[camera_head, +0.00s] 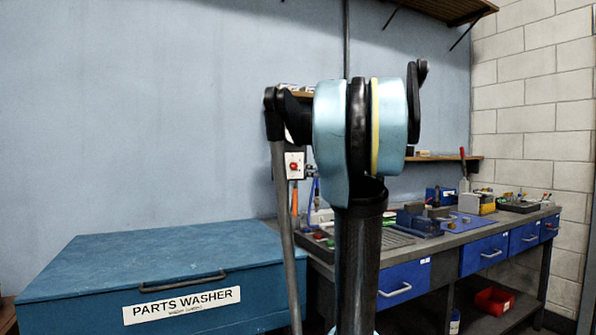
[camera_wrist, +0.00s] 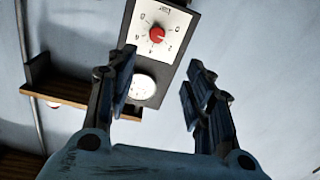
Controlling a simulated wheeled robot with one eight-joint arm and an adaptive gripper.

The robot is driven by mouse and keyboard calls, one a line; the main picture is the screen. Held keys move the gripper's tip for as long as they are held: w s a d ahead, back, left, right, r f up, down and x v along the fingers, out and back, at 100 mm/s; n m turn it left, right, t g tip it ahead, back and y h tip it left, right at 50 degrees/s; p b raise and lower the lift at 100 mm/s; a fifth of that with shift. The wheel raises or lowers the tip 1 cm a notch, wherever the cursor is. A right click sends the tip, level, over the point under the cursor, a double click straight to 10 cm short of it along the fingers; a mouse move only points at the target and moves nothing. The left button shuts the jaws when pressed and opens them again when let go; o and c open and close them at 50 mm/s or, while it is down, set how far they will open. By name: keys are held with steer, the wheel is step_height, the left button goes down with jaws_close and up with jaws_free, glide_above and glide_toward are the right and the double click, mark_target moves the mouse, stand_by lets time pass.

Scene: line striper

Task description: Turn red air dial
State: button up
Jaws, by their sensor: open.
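The red air dial (camera_wrist: 157,34) is a round red knob on a white face with marks around it, on a dark panel on the wall. In the head view the red dial (camera_head: 294,167) shows small on a white plate, left of my arm. My gripper (camera_wrist: 160,85) is open and empty in the wrist view. Its two dark fingers stand apart, below the dial in the picture and not touching it. A round white gauge (camera_wrist: 143,87) sits on the same panel, between the fingers in the picture. My gripper's fingertips cannot be made out in the head view.
A wall shelf (camera_wrist: 75,92) stands left of the panel. A blue parts washer (camera_head: 160,262) is at the lower left. A workbench (camera_head: 440,240) with blue drawers and several tools runs along the right.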

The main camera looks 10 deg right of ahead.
mark_target(295, 166)
steer(key=x, duration=1.7)
steer(key=shift+w+d, duration=0.25)
steer(key=c, duration=1)
